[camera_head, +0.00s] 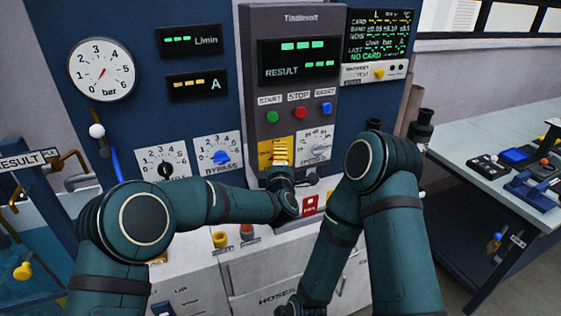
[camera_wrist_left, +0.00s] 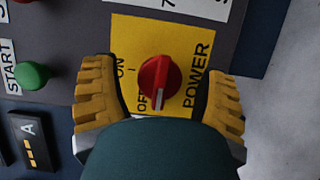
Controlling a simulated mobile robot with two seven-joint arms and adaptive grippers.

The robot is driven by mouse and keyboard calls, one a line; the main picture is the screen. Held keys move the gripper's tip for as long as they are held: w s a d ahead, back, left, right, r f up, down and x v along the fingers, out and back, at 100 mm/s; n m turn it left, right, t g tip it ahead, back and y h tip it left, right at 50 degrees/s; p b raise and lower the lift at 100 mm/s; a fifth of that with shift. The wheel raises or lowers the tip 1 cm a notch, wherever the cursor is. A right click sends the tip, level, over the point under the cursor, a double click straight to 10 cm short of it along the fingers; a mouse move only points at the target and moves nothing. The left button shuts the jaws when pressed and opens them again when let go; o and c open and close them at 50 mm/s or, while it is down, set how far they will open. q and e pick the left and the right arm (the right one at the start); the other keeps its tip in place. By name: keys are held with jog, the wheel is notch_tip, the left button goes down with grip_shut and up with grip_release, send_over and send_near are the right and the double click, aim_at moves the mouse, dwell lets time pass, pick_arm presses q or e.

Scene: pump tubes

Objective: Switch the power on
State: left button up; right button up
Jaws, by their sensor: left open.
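The power switch is a red rotary knob (camera_wrist_left: 160,82) on a yellow plate marked POWER, ON and OFF. Its white mark points toward the bottom of the left wrist view, beside the word OFF and away from ON. My left gripper (camera_wrist_left: 160,97) is open, with one yellow finger on each side of the knob; I see no clear contact. In the head view the yellow plate (camera_head: 267,147) is partly covered by my left gripper (camera_head: 281,152), and the knob is hidden. My right arm hangs down at the front; its gripper is not clearly visible.
Start (camera_head: 272,117), stop (camera_head: 301,112) and reset (camera_head: 326,108) buttons sit above the plate. A grey dial (camera_head: 318,143) is close to its right and a blue bypass knob (camera_head: 220,157) to its left. A table (camera_head: 480,140) with parts stands at right.

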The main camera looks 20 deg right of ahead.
pick_arm(q)
jog(key=shift+c, duration=0.3)
jog(key=c, duration=1.2)
